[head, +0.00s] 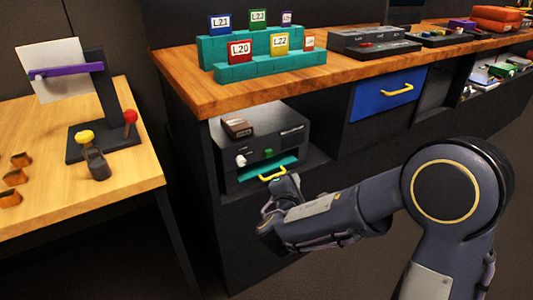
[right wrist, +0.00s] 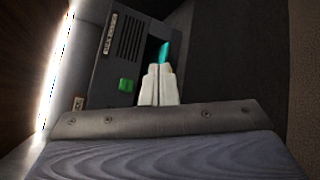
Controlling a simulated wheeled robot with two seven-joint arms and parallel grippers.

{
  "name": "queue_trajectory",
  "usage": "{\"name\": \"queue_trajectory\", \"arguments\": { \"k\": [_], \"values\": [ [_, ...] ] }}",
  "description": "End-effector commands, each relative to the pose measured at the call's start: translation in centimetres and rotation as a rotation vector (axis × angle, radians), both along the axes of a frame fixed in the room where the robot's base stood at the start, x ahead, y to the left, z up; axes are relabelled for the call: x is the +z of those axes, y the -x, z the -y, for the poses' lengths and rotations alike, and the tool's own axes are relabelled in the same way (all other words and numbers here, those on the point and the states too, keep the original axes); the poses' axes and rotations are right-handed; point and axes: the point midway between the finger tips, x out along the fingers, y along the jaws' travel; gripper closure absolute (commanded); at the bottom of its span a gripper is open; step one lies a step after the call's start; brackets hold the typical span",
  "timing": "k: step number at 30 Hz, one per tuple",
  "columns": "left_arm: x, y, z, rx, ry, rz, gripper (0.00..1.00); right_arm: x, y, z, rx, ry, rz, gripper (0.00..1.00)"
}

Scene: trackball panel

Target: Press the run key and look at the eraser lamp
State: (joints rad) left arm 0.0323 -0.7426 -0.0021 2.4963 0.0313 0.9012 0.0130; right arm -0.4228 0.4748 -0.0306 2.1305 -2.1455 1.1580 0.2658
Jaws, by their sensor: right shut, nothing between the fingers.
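The eraser appears to be the dark grey box (head: 290,143) in the open bay under the workbench. It has a white knob, a teal tray (head: 250,176) and a yellow handle (head: 273,173) on its front. In the right wrist view the box (right wrist: 128,38) shows turned on its side, with a vent, a label too small to read and a lit-looking green key or lamp (right wrist: 126,85); I cannot tell which. My right gripper (head: 283,184) is shut and empty, just in front of the tray. Its pale fingers (right wrist: 158,80) show beside the green part, apart from it in the picture. My left gripper is out of view.
A brown block (head: 237,126) lies on the box. The wooden bench top (head: 190,85) overhangs the bay and carries labelled blocks on a teal stand (head: 235,75). A blue drawer (head: 378,100) is to the right. A lower table (head: 100,200) stands at left.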

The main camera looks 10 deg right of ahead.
Motion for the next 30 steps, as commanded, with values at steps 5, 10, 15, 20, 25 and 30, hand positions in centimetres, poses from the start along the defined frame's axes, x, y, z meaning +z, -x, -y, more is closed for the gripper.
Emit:
{"name": "queue_trajectory", "arguments": {
  "k": [5,10,15,20,25,30],
  "values": [
    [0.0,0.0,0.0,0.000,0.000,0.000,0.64,0.1,-0.2,-0.4,0.015,0.010,0.007,1.00],
    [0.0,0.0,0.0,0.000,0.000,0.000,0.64,0.1,-0.2,-0.4,0.014,0.010,0.007,1.00],
    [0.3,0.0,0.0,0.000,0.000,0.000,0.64,0.2,-0.6,-0.5,0.013,0.009,0.006,1.00],
    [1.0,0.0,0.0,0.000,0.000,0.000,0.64,0.3,-2.2,-1.1,0.013,0.010,0.005,1.00],
    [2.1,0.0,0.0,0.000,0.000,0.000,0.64,0.4,-4.5,-1.9,0.012,0.009,0.005,1.00],
    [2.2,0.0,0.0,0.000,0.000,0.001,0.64,0.0,-6.6,-2.7,0.012,0.009,0.006,1.00]
  ]
}}
